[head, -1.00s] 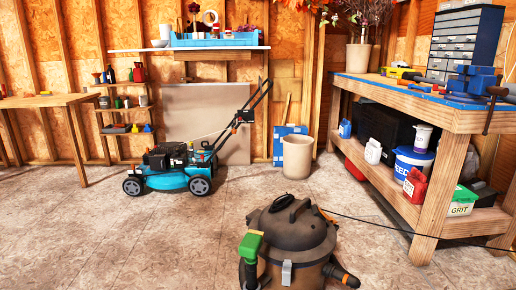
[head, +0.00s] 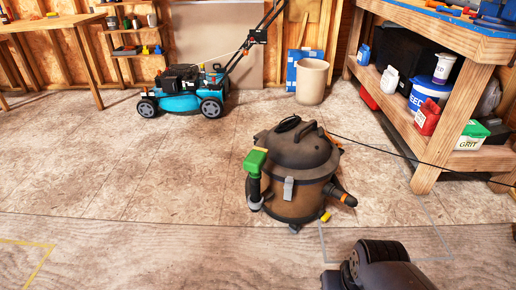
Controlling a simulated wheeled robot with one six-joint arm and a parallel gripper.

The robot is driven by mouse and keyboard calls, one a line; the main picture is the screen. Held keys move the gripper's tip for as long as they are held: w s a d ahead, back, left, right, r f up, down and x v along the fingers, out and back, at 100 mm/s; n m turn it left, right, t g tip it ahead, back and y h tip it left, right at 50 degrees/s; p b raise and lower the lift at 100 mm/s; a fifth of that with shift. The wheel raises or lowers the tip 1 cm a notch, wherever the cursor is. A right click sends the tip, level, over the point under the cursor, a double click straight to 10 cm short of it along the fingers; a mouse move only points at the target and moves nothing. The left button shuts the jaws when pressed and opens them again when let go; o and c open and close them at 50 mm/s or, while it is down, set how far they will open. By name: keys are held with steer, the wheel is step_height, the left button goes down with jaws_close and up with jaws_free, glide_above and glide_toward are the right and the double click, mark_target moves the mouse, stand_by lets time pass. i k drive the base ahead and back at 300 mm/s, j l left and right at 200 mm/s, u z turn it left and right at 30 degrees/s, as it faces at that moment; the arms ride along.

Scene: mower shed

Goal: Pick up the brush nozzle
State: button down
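I cannot single out the brush nozzle for certain. A green piece with a yellowish top (head: 255,162) sits at the left side of a brown and grey shop vacuum (head: 297,170), above a dark curved tube. A small yellow piece (head: 325,216) shows low at the vacuum's right side, by the floor; it is too small to name. The vacuum stands upright on the floor. A dark part at the bottom right looks like my own arm; no gripper fingers show.
A teal mower (head: 182,92) and a beige bin (head: 311,81) stand at the back. A wooden workbench (head: 455,110) with stocked lower shelf is at the right. A dark cord (head: 385,151) runs from the vacuum toward it. The floor left of the vacuum is clear.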

mark_target(254, 162)
steer(key=i+j+z, duration=0.25)
steer(key=j, duration=1.25)
steer(key=j+z, duration=0.3)
steer(key=j, duration=1.2)
